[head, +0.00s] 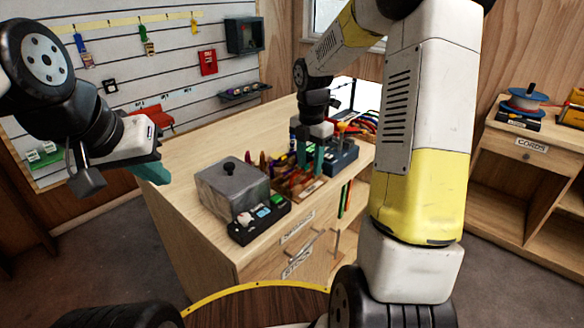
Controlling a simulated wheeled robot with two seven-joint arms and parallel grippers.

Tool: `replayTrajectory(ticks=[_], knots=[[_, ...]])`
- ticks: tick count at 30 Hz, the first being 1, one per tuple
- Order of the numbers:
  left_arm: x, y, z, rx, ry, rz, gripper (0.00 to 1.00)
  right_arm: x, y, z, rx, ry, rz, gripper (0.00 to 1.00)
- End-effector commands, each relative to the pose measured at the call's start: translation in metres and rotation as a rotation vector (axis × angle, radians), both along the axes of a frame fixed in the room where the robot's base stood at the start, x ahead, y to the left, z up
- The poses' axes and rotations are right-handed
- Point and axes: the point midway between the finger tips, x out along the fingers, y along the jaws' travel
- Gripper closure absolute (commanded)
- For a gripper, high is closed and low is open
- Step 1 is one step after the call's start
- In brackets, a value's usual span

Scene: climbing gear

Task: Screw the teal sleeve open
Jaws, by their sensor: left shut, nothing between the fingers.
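I cannot make out a teal sleeve for certain at this size. My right gripper (310,163) points down over a wooden rack (313,188) of small coloured gear on the bench. Its teal fingers reach down among the gear, and their tips and anything between them are too small to tell. My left gripper (154,173) is shut and empty, held out at the left, clear of the gear.
A grey box with a black knob (232,187) stands on the bench (182,163), left of the rack. A black tray (260,220) of small items sits in front of it. A blue box (342,158) is right of the rack. The bench's left part is clear.

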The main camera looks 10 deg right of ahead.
Motion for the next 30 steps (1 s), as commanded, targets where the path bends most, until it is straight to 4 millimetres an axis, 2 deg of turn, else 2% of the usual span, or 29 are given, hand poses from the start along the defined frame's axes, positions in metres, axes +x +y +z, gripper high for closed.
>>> replayTrajectory(ticks=[11,30], knots=[[0.0,0.0,0.0,0.0,0.0,0.0,1.0,-0.002,-0.002,-0.002,-0.001,0.001,-0.001,0.6],[0.0,0.0,0.0,0.0,0.0,0.0,1.0,-0.003,-0.002,-0.025,0.0,0.002,-0.002,0.6]])
